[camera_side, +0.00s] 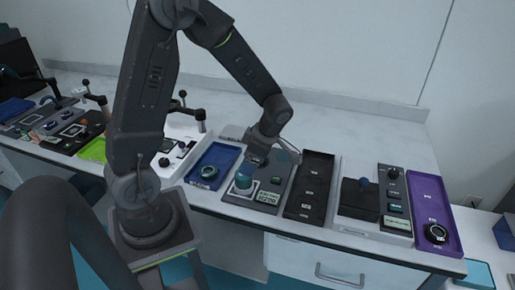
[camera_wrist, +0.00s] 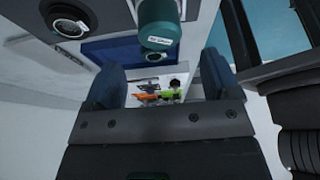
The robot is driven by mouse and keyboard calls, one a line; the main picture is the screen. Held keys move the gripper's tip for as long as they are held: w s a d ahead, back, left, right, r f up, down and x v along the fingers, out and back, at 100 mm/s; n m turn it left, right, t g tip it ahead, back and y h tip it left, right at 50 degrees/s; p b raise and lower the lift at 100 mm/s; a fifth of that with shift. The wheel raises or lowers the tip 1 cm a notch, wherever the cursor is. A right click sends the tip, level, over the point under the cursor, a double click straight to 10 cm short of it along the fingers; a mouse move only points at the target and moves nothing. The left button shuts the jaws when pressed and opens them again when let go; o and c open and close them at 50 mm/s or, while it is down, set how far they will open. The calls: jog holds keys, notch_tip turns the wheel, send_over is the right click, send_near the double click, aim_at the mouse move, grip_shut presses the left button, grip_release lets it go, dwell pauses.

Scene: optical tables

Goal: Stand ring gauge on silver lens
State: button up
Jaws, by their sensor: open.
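A dark ring-shaped piece (camera_side: 209,172), possibly the ring gauge, lies in the blue tray. I cannot tell which piece is the silver lens.
The blue tray (camera_side: 218,157) is left of the grey device (camera_side: 271,190). A black compartment tray (camera_side: 315,170) stands right of it, then a boxed instrument (camera_side: 360,200) and a purple tray (camera_side: 427,190) with a dark round piece (camera_side: 437,233).

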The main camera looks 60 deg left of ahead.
jog(key=s+d+r+m+t+h, duration=0.1)
jog(key=s+d+r+m+t, duration=0.2)
jog(key=r+m, duration=0.3)
jog(key=s+d+r+m+t+h, duration=0.1)
jog(key=s+d+r+m+t, duration=0.2)
jog(key=m, duration=0.9)
jog(key=s+d+r+m+t+h, duration=0.1)
jog(key=s+d+r+m+t, duration=0.1)
jog(key=d+r+m, duration=0.4)
notch_tip(320, 180, up, 4)
jog(key=m, duration=0.3)
jog(key=shift+s+d+f+m+t, duration=0.2)
jog(key=shift+s+d+m+t, duration=0.1)
jog(key=shift+s+t, duration=0.1)
